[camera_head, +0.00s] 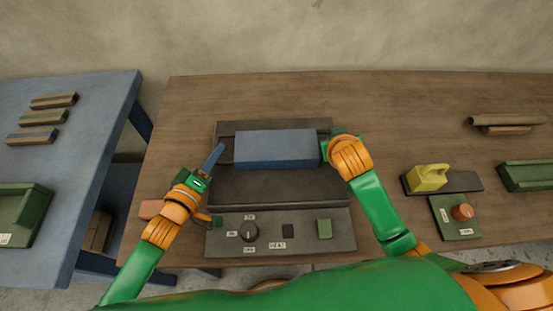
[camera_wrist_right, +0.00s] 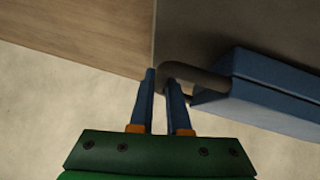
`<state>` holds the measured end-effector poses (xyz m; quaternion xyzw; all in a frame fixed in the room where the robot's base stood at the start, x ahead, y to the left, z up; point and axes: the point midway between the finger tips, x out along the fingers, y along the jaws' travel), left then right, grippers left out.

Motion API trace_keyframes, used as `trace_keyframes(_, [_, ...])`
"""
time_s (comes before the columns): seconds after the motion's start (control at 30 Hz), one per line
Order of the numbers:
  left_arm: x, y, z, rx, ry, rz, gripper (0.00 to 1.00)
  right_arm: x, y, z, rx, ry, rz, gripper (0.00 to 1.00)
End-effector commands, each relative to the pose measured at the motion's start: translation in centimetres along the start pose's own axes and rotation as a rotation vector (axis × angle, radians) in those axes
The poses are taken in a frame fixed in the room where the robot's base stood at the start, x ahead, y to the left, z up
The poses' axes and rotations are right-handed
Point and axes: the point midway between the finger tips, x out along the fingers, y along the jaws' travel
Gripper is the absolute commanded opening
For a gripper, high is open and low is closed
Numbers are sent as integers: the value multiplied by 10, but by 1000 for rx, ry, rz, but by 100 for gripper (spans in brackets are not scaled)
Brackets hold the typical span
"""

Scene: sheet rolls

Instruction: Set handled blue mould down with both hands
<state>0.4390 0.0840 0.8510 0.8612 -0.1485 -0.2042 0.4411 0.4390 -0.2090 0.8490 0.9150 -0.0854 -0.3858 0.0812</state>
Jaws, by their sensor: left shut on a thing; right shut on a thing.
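The blue mould (camera_head: 278,149) is a long block at the middle of the wooden table, over a dark heating plate (camera_head: 265,187). I cannot tell whether it touches the plate. In the right wrist view the mould (camera_wrist_right: 275,95) shows two stacked blue halves and a dark curved handle (camera_wrist_right: 200,76). My left gripper (camera_head: 218,152) is shut at the mould's left end; the handle there is hardly visible. My right gripper (camera_head: 327,150) is at the right end, partly hidden by its own wrist. In the right wrist view its fingers (camera_wrist_right: 163,88) are shut on the handle.
A control panel (camera_head: 280,232) with a dial and green button lies in front of the plate. A yellow handled block (camera_head: 429,177), a box with an orange button (camera_head: 455,218) and a green tray (camera_head: 528,176) stand to the right. A blue table (camera_head: 85,115) is at left.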

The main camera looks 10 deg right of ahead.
Motion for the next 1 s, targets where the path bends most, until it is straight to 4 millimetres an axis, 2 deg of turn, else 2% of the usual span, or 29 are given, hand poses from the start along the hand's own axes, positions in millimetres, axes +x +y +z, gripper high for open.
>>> trace_keyframes(0.07, [4, -11, 7, 1, 2, 4, 0, 10, -3, 10, 1, 3, 1, 0])
trace_keyframes(0.1, [2, -7, 4, 1, 0, 0, 27, 6, -2, 6, 0, 0, 0, 26])
trace_keyframes(0.17, [2, -6, 4, 1, 0, 0, 44, 5, -1, 5, 0, 0, 0, 42])
trace_keyframes(0.2, [2, -6, 4, 1, 0, 0, 47, 5, -1, 5, 0, 0, 0, 45])
trace_keyframes(0.53, [-4, -7, 4, -1, -1, -2, 47, 5, -2, 5, 0, 0, 0, 45])
trace_keyframes(0.8, [-55, -6, 5, 0, -3, -2, 47, 5, -2, 5, 0, 0, 0, 45])
trace_keyframes(1.0, [-77, -6, 4, 0, -1, -1, 47, 4, -2, 5, 0, 0, 0, 45])
